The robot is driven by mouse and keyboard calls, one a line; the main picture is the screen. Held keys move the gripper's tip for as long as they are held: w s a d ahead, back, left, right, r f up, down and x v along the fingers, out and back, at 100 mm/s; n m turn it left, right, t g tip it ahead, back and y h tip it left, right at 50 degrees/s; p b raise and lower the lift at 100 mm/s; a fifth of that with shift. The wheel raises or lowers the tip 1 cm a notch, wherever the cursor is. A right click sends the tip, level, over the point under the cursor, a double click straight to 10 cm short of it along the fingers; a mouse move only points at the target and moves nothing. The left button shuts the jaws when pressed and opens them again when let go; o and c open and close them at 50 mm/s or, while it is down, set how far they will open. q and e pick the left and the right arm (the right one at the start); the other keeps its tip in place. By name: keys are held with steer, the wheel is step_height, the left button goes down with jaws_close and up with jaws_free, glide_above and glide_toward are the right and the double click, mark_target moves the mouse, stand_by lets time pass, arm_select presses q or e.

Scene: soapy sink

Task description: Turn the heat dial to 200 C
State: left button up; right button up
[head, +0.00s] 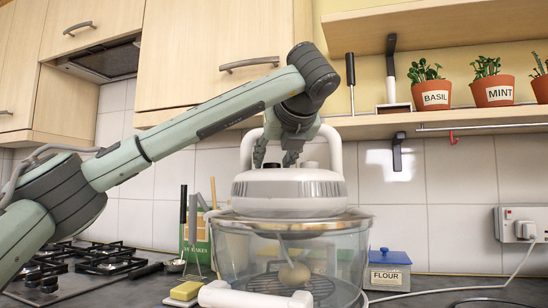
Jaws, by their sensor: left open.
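A halogen-style cooker stands on the counter, with a white and silver lid (289,190) on a clear glass bowl (240,245). Small knobs show on top of the lid: a dark one (271,166) and a paler one (310,165). I cannot tell which is the heat dial, and no scale marks are readable. My left gripper (275,158) points down behind the knobs, inside the lid's white handle (336,155). Its fingers are apart, partly hidden by the lid top. Whether they touch a knob is unclear. My right gripper is not in view.
A round item sits on a rack inside the bowl. A gas hob (90,262) is at left. A shelf (440,122) with potted herbs and a wall socket (522,224) are at right.

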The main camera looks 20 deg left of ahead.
arm_select(q)
steer(key=shift+w+a+f, duration=0.15)
steer(key=shift+w, duration=0.15)
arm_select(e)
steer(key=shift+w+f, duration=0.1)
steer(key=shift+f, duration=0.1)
arm_select(q)
steer(key=c, duration=0.9)
